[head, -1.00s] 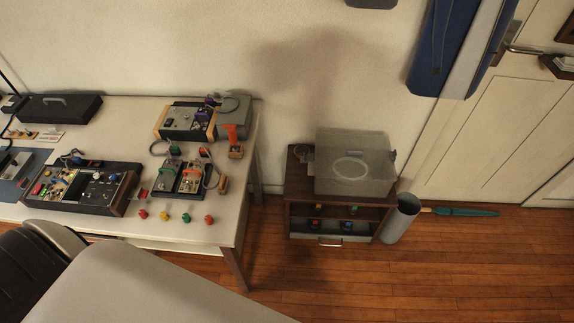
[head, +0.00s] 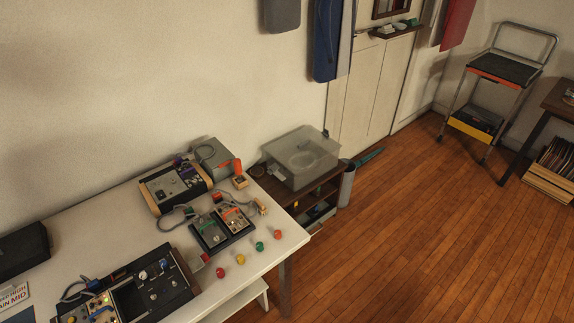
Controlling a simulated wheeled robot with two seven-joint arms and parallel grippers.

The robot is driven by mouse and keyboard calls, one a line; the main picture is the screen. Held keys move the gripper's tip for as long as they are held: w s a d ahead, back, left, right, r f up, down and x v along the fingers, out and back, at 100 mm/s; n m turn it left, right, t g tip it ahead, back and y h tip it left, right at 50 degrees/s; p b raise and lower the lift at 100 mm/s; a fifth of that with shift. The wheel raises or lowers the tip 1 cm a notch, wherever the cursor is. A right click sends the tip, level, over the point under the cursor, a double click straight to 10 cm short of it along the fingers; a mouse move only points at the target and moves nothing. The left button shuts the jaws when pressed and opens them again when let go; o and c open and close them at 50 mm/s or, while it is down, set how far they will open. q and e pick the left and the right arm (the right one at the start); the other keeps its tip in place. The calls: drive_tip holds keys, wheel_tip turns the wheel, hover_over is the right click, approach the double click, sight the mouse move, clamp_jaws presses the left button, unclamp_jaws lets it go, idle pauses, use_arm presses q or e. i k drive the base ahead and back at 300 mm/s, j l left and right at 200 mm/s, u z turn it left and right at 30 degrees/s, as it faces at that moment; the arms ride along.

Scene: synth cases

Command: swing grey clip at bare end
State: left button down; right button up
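No grey clip can be made out in the head view; any clip is too small or hidden to tell. The white table (head: 90,228) holds several synth cases. A black synth case (head: 183,283) sits at the front. Two small pedals (head: 211,234) lie in a dark tray behind it, with a grey cable (head: 174,224) looping at their left. A case with wooden sides (head: 172,188) stands at the back, beside a grey box (head: 211,154). An orange piece (head: 237,167) stands on a small wooden block (head: 240,182). Neither gripper is in view.
Red, yellow, green and orange knobs stand along the table's right edge, the yellow one (head: 241,259) among them. A dark shelf (head: 275,185) with a clear-lidded turntable (head: 300,157) adjoins the table. A grey bin (head: 347,184) and a trolley (head: 500,72) stand beyond. The wooden floor (head: 420,240) is open.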

sight(274, 167)
drive_tip(key=k+j, duration=0.3)
drive_tip(key=j, duration=0.15)
drive_tip(key=k+j, duration=0.3)
drive_tip(key=j, duration=0.2)
drive_tip(key=i+l+z, duration=0.65)
drive_tip(key=i, duration=0.4)
